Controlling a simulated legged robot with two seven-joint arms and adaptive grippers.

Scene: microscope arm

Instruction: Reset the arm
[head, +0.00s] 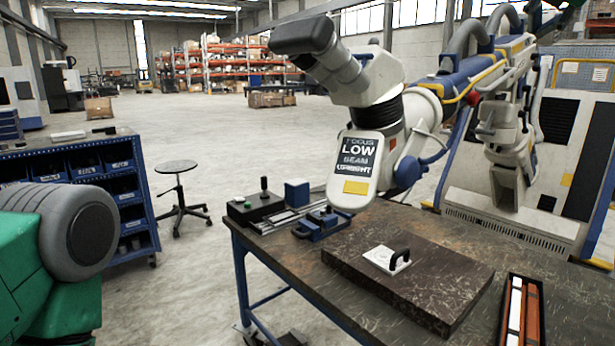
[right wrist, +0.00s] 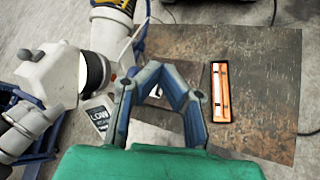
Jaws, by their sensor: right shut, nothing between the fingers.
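The microscope arm (head: 462,84) is white, blue and yellow and reaches in from the upper right. Its white head (head: 372,88) with dark eyepiece (head: 303,34) and a LOW label hangs over the workbench (head: 440,222). In the right wrist view the microscope head (right wrist: 52,78) lies left of my gripper. My right gripper (right wrist: 161,68) is shut and empty, above the bench and apart from the microscope head in that view; in the head view only green and blue parts show at the top right edge. My left gripper is out of view; my left arm shows at the left.
A dark slab (head: 418,268) on the bench bears a white plate with a black handle (head: 388,260). A tray with white and orange bars (head: 521,312) lies at right. A black control box (head: 256,207) stands at the back edge. A stool (head: 178,190) and blue shelf unit (head: 85,165) stand left.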

